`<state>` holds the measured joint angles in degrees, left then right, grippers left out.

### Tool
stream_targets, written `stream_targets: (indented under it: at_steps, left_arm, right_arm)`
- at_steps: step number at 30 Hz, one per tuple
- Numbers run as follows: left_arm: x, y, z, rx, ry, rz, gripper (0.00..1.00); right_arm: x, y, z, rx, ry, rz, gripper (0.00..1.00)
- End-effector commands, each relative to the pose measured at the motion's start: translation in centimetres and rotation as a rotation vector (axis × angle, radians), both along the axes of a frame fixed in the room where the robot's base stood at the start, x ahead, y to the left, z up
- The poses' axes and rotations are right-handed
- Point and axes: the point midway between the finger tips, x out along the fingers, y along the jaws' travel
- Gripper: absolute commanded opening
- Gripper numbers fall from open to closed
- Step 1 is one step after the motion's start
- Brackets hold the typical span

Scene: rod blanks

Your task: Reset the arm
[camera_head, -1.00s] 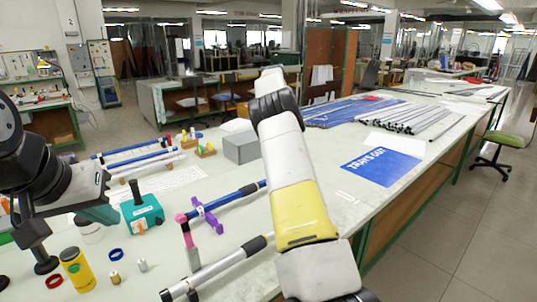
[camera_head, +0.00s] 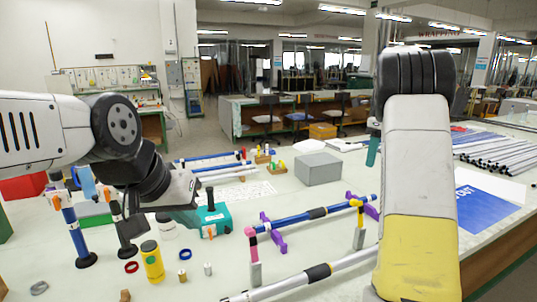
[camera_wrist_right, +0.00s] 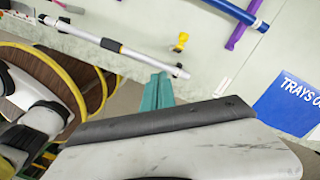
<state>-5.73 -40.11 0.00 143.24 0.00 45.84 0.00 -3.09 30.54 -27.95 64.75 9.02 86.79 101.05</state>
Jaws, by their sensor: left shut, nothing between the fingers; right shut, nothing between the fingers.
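My left gripper (camera_head: 184,214) hangs at the end of the left arm over the left part of the table, just left of a teal box (camera_head: 214,222). Its teal fingers are partly hidden by the wrist and look shut and empty. My right gripper (camera_head: 373,150) shows as a small teal tip left of the raised right arm, mostly hidden. In the right wrist view its teal fingers (camera_wrist_right: 157,92) are together with nothing between them, near the table's edge. The right forearm, white and yellow, stands upright across the right of the head view.
A blue rod (camera_head: 295,220) lies on purple holders. A silver rod with a black sleeve (camera_head: 330,267) lies in front. A yellow bottle (camera_head: 152,262), a grey box (camera_head: 318,169) and a blue sheet (camera_head: 487,208) are on the table. Silver rods (camera_head: 495,150) lie at the right.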

Motion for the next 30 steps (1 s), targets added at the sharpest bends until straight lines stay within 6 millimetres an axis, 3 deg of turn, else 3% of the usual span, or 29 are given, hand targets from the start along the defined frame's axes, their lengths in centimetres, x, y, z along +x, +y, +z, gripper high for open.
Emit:
stream_targets:
  at_steps: [6, 15, 22, 30]
  left_arm:
    - [0.0, 0.0, 0.0, 0.000, 0.000, 0.000, 0.00]
    - [0.0, 0.0, 0.0, 0.000, 0.000, 0.000, 0.00]
    - [0.0, 0.0, 0.0, 0.000, 0.000, 0.000, 0.00]
    - [0.0, 0.0, 0.0, 0.000, 0.000, 0.000, 0.00]
  right_arm:
    - [-5.3, 2.9, 3.4, 0.053, -0.166, 0.394, 0.00]
    - [-13.7, 8.4, 5.5, -0.003, -0.392, 0.980, 0.00]
    - [-20.8, 12.8, 4.9, -0.149, -0.535, 1.447, 0.00]
    - [-28.1, 16.5, 1.9, -0.396, -0.612, 1.932, 0.00]
